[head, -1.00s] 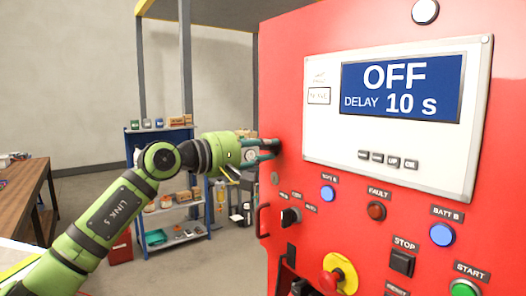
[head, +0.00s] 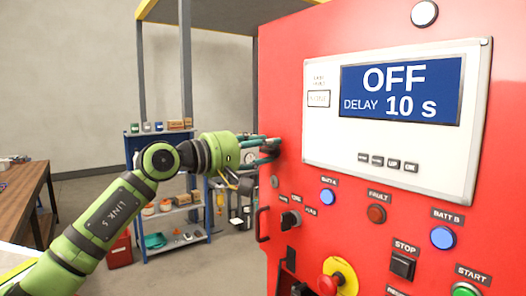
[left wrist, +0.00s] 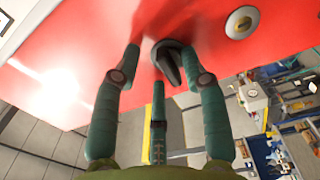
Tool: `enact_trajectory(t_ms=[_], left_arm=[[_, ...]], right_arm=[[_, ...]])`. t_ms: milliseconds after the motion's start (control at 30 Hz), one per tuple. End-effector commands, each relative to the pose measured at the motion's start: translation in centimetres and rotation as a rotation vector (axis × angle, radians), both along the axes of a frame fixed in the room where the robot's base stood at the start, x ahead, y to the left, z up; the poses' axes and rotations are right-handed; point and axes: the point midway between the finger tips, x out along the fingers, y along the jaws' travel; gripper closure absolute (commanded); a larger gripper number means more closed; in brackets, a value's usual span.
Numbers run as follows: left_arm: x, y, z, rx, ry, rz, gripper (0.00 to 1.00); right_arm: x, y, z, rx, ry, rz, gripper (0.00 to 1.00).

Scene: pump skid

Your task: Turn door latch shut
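The black door latch (left wrist: 172,62) is on the red cabinet door (left wrist: 95,50) in the left wrist view. Its lever is tilted in that picture. My left gripper (left wrist: 160,62) is open, its green fingers on either side of the latch, with a third finger below. The right finger is very close to the lever; I cannot tell whether it touches. In the head view my left gripper (head: 270,148) is at the left edge of the red cabinet (head: 330,165), and its fingers largely hide the latch. My right gripper is not in view.
A round metal lock (left wrist: 241,22) sits beside the latch. The cabinet front carries a display panel (head: 400,110), a rotary switch (head: 290,219), a red emergency button (head: 329,284) and a handle (head: 262,224). A shelf (head: 165,215) and wooden table (head: 30,200) stand behind.

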Motion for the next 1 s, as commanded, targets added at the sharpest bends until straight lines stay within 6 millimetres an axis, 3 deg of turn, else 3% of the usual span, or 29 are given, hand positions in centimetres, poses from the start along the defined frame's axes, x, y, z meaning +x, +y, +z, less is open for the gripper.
enact_trajectory(t_ms=[467, 1000], left_arm=[[-0.2, 0.4, -0.4, 0.003, 0.007, 0.0, 0.59], [-6.0, 8.4, -0.4, 0.004, 0.005, 0.002, 0.59]], right_arm=[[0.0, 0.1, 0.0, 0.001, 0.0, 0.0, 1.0], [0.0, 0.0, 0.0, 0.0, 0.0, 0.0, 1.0]])
